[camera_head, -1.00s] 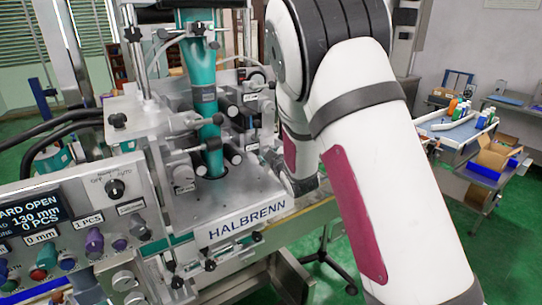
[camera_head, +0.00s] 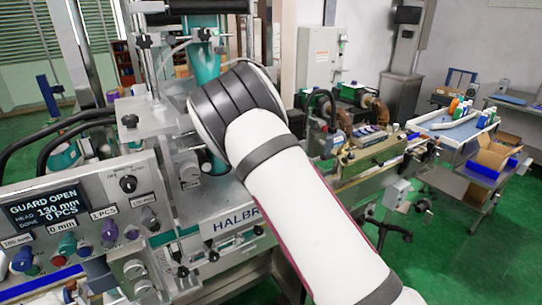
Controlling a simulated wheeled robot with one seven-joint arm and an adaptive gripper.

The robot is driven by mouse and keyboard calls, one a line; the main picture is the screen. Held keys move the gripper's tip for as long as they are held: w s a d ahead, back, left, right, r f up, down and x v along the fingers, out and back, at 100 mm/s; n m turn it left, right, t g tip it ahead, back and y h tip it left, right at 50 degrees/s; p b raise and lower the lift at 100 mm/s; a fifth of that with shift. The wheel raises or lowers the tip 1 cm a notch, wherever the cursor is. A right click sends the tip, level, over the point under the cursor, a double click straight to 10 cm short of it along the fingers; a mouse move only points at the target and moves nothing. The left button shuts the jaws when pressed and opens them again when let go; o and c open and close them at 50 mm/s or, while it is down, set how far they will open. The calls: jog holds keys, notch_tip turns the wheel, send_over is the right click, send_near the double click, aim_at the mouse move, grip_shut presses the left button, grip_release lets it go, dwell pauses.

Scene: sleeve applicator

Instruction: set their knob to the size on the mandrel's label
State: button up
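The control panel (camera_head: 90,205) is at the left of the head view. Its display (camera_head: 45,208) reads "GUARD OPEN", "130 mm" and "0 PCS". Below are a blue knob (camera_head: 22,259), a teal knob (camera_head: 67,243) by a "0 mm" label (camera_head: 61,227), and a purple knob (camera_head: 109,230) by a "1 PCS" label (camera_head: 103,212). A black selector knob (camera_head: 128,184) is above right. The teal sleeve column (camera_head: 206,62) stands in the machine; no mandrel label is readable. My gripper is hidden behind my white arm, which crosses in front of the machine.
The machine's metal frame and rollers crowd around the column. A conveyor (camera_head: 372,160) with small devices runs to the right. A table with bottles (camera_head: 455,125) and a cart with boxes (camera_head: 490,160) stand farther right. Green floor (camera_head: 455,235) is open at lower right.

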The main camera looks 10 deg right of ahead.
dwell(0.4)
jog(key=o, duration=1.1)
jog(key=shift+o, duration=0.2)
jog(key=s, duration=0.8)
jog(key=s+a, duration=0.1)
jog(key=s, duration=0.3)
jog(key=shift+f, duration=0.1)
